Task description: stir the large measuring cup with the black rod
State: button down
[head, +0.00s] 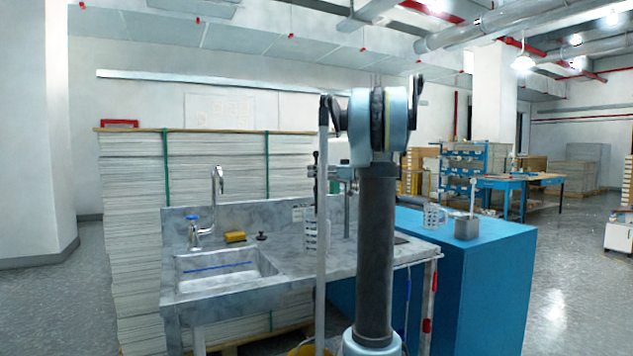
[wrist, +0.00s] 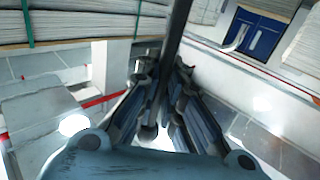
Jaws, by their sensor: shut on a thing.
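My gripper (wrist: 165,75) is shut on a dark rod (wrist: 179,32) in the wrist view. In the head view my own arm hides most of the gripper. A clear measuring cup with marks (head: 310,236) stands on the sink counter, partly behind a grey upright pole. Another marked measuring cup (head: 432,217) stands on the blue cabinet to the right. The cup on the counter looks taller in the picture. No cup shows in the wrist view.
The stone counter (head: 285,258) has a sink (head: 228,272), a tap (head: 218,185) and a yellow sponge (head: 235,237). A grey box (head: 467,228) with a thin upright stick stands on the blue cabinet (head: 490,280). Stacked sheets (head: 130,220) rise behind the sink. Open floor lies right.

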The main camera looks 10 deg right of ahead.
aim_at(316, 156)
jog(key=shift+r, duration=2.9)
jog(key=shift+r, duration=1.9)
jog(key=shift+d, duration=0.1)
